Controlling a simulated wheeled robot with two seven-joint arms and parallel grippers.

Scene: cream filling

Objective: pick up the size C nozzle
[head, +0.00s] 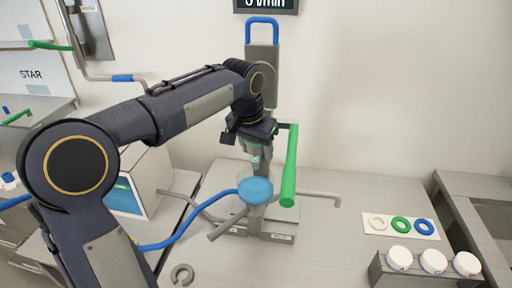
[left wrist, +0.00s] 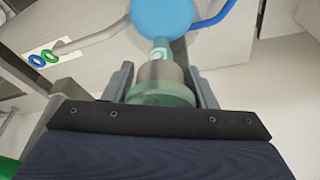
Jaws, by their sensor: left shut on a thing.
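My left gripper (head: 257,143) points down over the filling stand in the head view and is shut on a nozzle (head: 255,160). In the left wrist view the nozzle (left wrist: 160,75) sits between the two fingers of the gripper (left wrist: 162,85), with a grey collar, a greenish translucent base and a narrow pale tip. A pale mark shows on the tip, but I cannot read its size letter. The tip points towards a round blue top (head: 256,188) just below; I cannot tell whether they touch. My right gripper is not in view.
A blue hose (head: 190,236) runs from the blue top. A green-handled lever (head: 290,170) stands close at the right. A white card with white, green and blue rings (head: 400,225) lies further right, behind a holder with white-topped jars (head: 432,262). A grey open ring (head: 182,274) lies in front.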

